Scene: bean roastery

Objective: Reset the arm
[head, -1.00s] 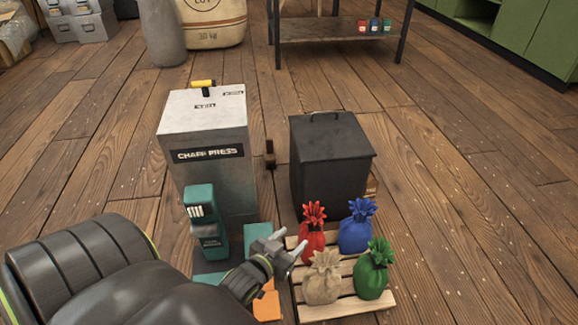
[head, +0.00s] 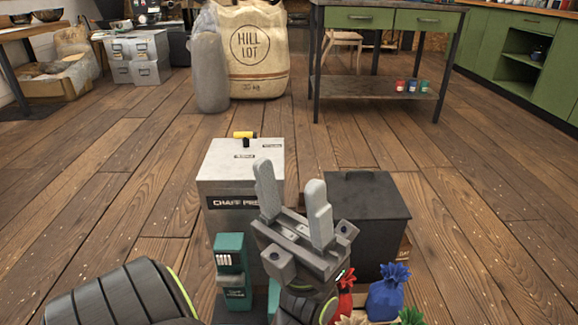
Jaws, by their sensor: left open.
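My left gripper (head: 291,205) is raised in the middle of the head view, fingers pointing up and spread apart with nothing between them. It stands in front of the chaff press (head: 240,165) and the black lidded bin (head: 368,205), and hides part of each. My left arm (head: 115,300) comes in from the lower left. My right gripper is not in view.
A blue sack (head: 388,295), a partly hidden red sack (head: 345,302) and the tops of a beige and a green sack (head: 411,316) show at the bottom. A teal unit (head: 232,265) stands before the press. Behind are a large Hill Lot sack (head: 250,70), a worktable (head: 375,88) and open wooden floor.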

